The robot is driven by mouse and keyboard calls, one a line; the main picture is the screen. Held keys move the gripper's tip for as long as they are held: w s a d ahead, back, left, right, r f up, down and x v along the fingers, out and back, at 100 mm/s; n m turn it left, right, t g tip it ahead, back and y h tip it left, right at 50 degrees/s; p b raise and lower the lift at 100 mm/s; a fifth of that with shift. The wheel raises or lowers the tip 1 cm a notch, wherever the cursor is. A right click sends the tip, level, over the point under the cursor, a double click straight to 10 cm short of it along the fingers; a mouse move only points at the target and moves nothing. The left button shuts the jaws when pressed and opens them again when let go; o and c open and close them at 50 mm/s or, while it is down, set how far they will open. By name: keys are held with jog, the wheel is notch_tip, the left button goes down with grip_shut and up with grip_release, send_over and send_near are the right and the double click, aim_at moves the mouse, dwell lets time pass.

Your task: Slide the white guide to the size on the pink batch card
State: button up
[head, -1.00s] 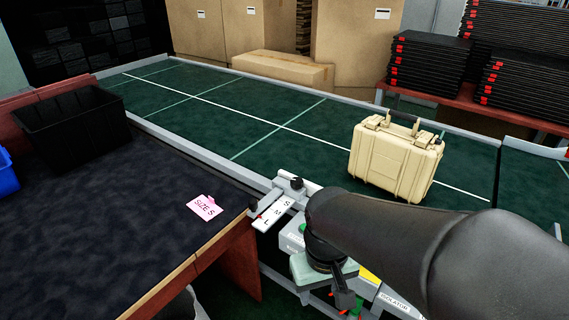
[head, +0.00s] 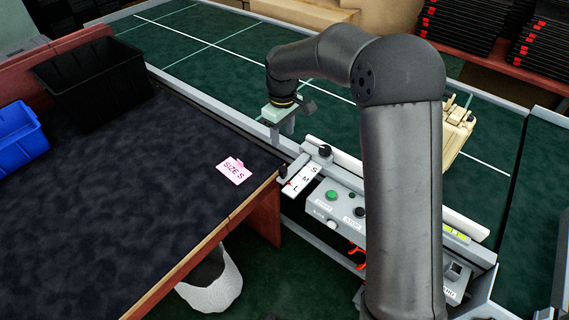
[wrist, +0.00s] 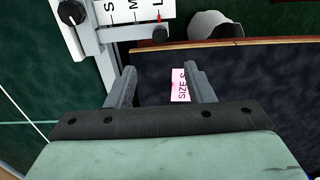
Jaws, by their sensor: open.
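The white guide (head: 465,225) is a long bar along the conveyor's near edge, partly hidden by my arm. A size scale (head: 302,179) marked S, M and L sits at its left end beside a black knob (head: 325,150). The scale (wrist: 135,10) and knob (wrist: 71,12) also show in the wrist view. A small red pointer (wrist: 159,18) is by the L. The pink batch card (head: 234,170) reads SIZE S and lies on the dark table. My gripper (head: 288,128) is open and empty, just beyond the scale; its two fingers (wrist: 162,72) are apart in the wrist view.
A control box (head: 340,205) with buttons stands right of the scale. A black bin (head: 95,75) and blue bin (head: 20,137) stand on the table. The conveyor left of my gripper is clear.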

aim_at(283, 169)
notch_tip(283, 169, down, 15)
jog(key=shift+r+p, duration=0.15)
jog(key=shift+p, duration=0.9)
